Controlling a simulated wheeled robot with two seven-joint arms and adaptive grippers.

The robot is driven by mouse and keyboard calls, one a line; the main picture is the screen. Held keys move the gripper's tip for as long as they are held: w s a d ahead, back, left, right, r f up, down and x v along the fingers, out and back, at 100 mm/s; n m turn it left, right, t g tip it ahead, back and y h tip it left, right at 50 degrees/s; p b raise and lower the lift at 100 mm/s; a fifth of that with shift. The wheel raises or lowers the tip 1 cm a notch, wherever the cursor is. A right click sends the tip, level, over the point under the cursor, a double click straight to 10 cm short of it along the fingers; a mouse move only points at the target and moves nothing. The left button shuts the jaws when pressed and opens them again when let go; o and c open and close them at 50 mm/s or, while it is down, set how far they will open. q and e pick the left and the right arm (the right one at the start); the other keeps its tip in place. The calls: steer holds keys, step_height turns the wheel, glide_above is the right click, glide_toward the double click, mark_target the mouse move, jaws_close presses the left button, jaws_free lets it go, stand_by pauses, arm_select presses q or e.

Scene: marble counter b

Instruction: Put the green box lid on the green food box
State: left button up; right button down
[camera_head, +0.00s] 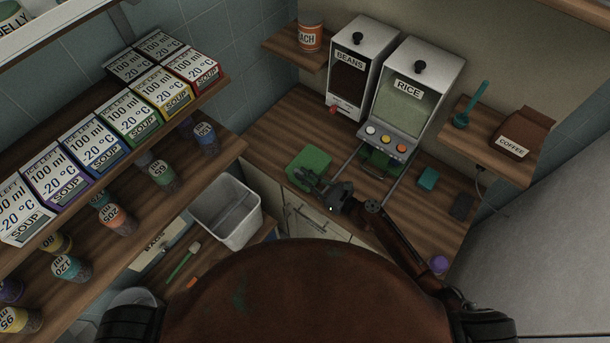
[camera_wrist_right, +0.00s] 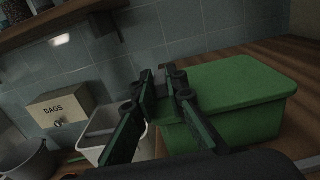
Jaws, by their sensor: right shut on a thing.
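The green food box (camera_wrist_right: 225,128) stands on the wooden counter and also shows in the head view (camera_head: 303,174). The green box lid (camera_wrist_right: 235,80) lies over the top of the box, roughly flat, and also shows from above (camera_head: 310,158). Whether it is fully seated cannot be told. My right gripper (camera_head: 309,179) is at the front edge of the box. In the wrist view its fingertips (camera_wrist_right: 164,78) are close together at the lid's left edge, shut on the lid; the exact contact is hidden. My left gripper is not in view.
The beans dispenser (camera_head: 358,72) and the rice dispenser (camera_head: 420,82) stand behind and right, with another green item (camera_head: 380,163) under the rice one. A white bin (camera_head: 228,212) is at the left. A teal block (camera_head: 428,178) lies on the right counter.

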steer(key=shift+f, duration=0.15)
steer(key=c, duration=1.8)
jaws_free()
steer(key=shift+c, duration=0.2)
steer(key=r, duration=0.6)
steer(key=shift+a+r, duration=0.2)
steer(key=shift+r, duration=0.15)
steer(key=shift+d+r, duration=0.2)
steer(key=shift+r, duration=1.45)
